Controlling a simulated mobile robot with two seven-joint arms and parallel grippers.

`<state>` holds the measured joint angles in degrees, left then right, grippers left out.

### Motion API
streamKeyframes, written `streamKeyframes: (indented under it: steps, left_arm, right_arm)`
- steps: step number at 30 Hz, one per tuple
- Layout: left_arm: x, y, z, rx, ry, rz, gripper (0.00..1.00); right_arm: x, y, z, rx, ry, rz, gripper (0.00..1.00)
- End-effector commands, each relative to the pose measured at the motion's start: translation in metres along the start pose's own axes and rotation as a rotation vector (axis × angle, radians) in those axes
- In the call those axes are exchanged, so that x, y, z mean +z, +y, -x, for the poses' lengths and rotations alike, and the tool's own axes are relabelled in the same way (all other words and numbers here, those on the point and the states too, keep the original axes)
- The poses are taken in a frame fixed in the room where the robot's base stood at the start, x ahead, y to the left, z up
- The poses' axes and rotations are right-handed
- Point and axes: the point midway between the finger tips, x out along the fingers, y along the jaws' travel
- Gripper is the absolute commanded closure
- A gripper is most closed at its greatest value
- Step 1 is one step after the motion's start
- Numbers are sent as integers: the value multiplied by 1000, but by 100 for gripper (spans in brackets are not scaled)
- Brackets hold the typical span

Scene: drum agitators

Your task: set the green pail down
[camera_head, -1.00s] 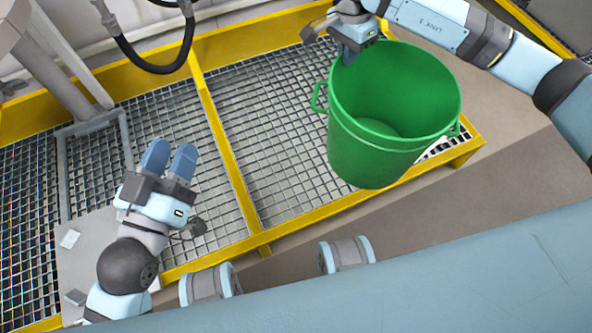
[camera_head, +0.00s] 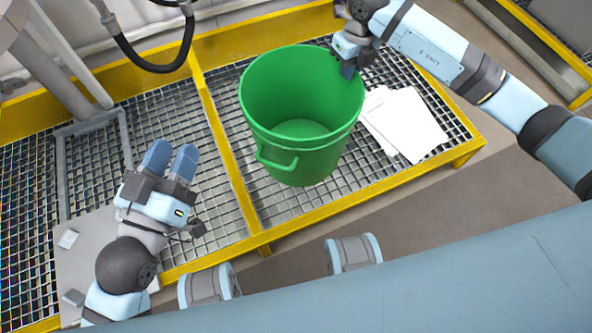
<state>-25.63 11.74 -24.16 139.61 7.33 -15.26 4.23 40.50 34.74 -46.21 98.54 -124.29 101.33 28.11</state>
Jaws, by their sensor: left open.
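The green pail (camera_head: 310,150) is empty and close to upright over the right section of the grating, its mouth facing up towards me. One side handle (camera_head: 277,160) faces the front left. My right gripper (camera_head: 347,70) is at the pail's far right rim and appears shut on it; its fingertips are partly hidden. Whether the pail's bottom touches the grating or hangs just above it, I cannot tell. My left gripper (camera_head: 171,160) is open and empty over the left section of the grating, apart from the pail.
White paper sheets (camera_head: 405,122) lie on the grating just right of the pail. A yellow frame (camera_head: 225,165) edges and divides the metal grating (camera_head: 280,205). A black hose (camera_head: 155,68) hangs at the back left. Grating between my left gripper and the pail is clear.

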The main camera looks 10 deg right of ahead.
Motion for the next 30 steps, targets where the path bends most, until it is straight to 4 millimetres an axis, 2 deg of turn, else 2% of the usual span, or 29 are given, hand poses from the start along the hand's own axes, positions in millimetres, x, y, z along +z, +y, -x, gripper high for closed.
streamKeyframes:
  steps: [6,11,13,17,27,30]
  left_arm:
    - [2,0,0,1,-7,0,57]
    - [3,0,0,1,-11,0,57]
    - [6,-1,0,1,-16,2,57]
    - [21,-4,0,8,-58,-2,57]
    - [68,-10,4,23,-213,1,57]
    - [73,-13,4,28,-223,-18,57]
  right_arm:
    - [-2,-2,-8,2,-19,-266,100]
    - [-3,-4,-11,3,-26,-356,100]
    - [-3,-4,-19,2,-26,-370,100]
    - [-4,-6,-48,3,-23,-374,100]
    - [-4,-12,-137,3,-24,-372,100]
    - [-3,-14,-154,2,-25,-371,100]
